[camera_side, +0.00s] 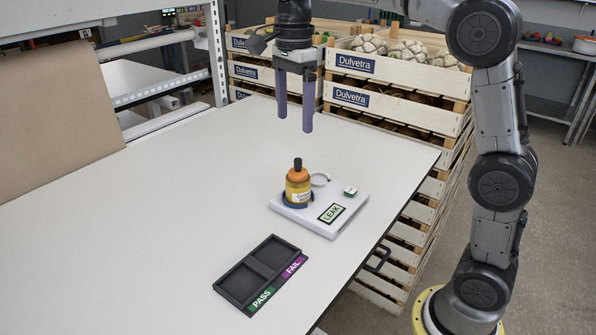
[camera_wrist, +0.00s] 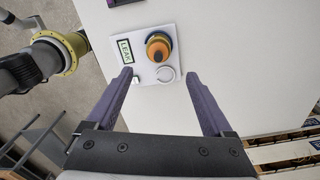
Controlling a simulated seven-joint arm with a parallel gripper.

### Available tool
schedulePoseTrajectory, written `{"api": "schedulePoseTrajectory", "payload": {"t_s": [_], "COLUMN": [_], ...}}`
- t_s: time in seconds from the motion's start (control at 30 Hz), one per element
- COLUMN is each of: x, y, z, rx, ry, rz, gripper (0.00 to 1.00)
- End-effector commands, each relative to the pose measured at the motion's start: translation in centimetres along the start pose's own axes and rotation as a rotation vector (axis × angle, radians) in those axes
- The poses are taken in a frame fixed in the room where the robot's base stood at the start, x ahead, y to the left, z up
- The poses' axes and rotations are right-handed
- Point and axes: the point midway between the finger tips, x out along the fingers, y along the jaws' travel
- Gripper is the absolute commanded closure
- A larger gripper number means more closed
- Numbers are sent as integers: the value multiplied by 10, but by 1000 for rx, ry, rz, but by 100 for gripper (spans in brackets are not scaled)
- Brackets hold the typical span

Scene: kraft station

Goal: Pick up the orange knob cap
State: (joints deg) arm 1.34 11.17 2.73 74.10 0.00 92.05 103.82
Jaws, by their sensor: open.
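The bottle stands upright in a blue ring on a white test plate (camera_side: 290,218) with a "LEAK" display (camera_side: 331,213). In the wrist view the orange cap (camera_wrist: 154,40) shows from above, beyond the fingertips. My gripper (camera_side: 295,123) is open and empty, pointing down well above the cap and the table. Its purple fingers also show in the wrist view (camera_wrist: 160,73), apart with nothing between them.
A black two-compartment tray (camera_side: 239,289) marked PASS and FAIL lies in front of the plate, and both compartments look empty. A green button (camera_side: 350,191) and a white loop (camera_side: 320,178) are on the plate. Wooden crates (camera_side: 390,112) stand behind the table.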

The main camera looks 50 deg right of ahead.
Motion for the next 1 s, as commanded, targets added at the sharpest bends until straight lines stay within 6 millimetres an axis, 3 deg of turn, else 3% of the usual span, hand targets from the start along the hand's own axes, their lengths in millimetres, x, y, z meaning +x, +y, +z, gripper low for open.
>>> {"api": "schedulePoseTrajectory", "payload": {"t_s": [0.3, 0.57, 0.83, 1.0], "x": [56, 74, 110, 118], "y": [1, 2, 3, 3], "z": [-1, -2, -6, -6], "rx": [-1, 0, 0, -1], "ry": [1, 0, 0, 0], "rz": [3, 1, 1, -1], "gripper": [14, 14, 14, 14]}}
